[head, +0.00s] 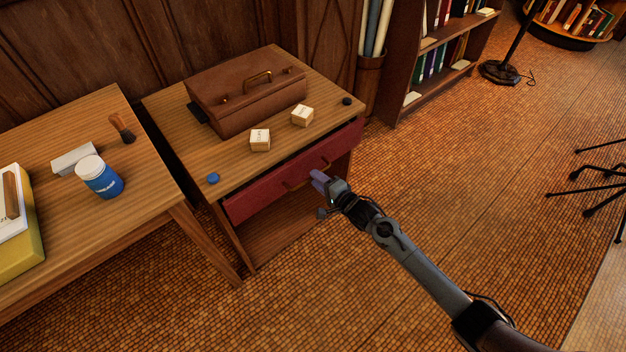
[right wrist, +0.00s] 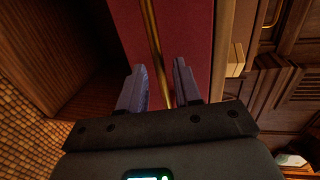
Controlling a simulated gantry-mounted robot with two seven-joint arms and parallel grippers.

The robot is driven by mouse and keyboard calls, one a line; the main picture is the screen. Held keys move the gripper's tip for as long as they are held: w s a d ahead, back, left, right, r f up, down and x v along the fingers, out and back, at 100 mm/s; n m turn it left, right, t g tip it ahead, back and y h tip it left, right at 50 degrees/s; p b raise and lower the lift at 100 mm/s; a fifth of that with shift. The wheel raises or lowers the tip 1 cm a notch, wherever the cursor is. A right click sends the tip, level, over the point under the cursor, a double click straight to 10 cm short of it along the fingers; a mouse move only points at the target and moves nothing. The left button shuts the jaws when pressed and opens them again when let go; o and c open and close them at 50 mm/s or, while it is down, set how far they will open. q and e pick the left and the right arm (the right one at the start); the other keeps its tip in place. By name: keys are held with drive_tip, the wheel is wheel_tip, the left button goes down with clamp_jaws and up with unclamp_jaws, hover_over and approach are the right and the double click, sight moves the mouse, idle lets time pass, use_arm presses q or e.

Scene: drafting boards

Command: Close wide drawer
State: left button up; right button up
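The wide drawer (head: 252,202) has a dark red front and sits under the top of the wooden side table. It stands out a little, with a dark gap behind its upper edge. Its brass handle (head: 293,186) is on the front. My right gripper (head: 318,181) is close in front of the drawer, by the right part of the handle. In the right wrist view the red front (right wrist: 195,40) fills the middle. The handle (right wrist: 152,35) runs between the two separated fingers (right wrist: 160,82); contact cannot be told. My left gripper is not in view.
On the side table (head: 165,120) are a brown leather bag (head: 240,98), two small boxes (head: 302,116) (head: 260,140), a blue cap (head: 213,178) and a dark knob-like object (head: 347,101). An open shelf space lies below the drawer.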

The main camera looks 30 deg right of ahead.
drive_tip(key=shift+b+x, duration=0.55)
drive_tip(key=shift+x, duration=0.95)
drive_tip(key=shift+c, duration=0.3)
clamp_jaws()
